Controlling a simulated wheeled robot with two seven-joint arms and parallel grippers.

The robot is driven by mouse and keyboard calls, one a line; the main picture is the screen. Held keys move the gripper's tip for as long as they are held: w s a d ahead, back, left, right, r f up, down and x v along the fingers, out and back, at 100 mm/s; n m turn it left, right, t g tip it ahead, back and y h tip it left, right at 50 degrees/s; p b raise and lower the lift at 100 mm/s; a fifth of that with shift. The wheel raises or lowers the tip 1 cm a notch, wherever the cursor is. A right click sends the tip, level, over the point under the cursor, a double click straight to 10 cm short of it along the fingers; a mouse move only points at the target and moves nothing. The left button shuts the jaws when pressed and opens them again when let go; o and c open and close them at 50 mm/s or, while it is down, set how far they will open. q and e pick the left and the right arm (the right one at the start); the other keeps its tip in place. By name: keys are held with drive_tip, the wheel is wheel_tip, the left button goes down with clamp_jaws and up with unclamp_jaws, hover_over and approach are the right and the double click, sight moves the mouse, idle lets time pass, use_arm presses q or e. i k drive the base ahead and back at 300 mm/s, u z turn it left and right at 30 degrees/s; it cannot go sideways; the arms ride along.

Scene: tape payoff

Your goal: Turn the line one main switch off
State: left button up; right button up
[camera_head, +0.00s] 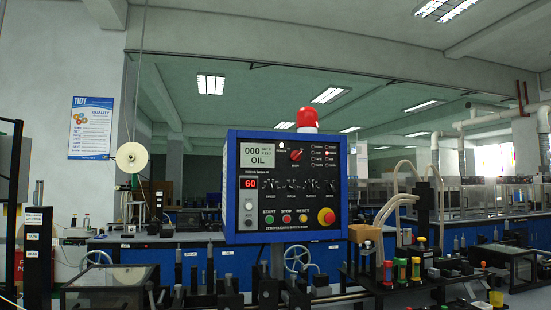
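A blue-framed control box (232,190) stands upright in the middle of the view. Lower down are a row of black knobs (294,186), a green start button (270,219), a red stop button (286,219), a yellow reset button (302,219) and a red mushroom button (326,217). Neither of my grippers is in view.
A red beacon (307,119) tops the box. Black machine parts and handwheels (297,257) fill the bench below it. Small coloured bottles (401,270) stand at right. A white reel (131,157) hangs at left. The space directly before the panel face looks clear.

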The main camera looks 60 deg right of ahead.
sight(295, 156)
drive_tip(key=z, duration=2.05)
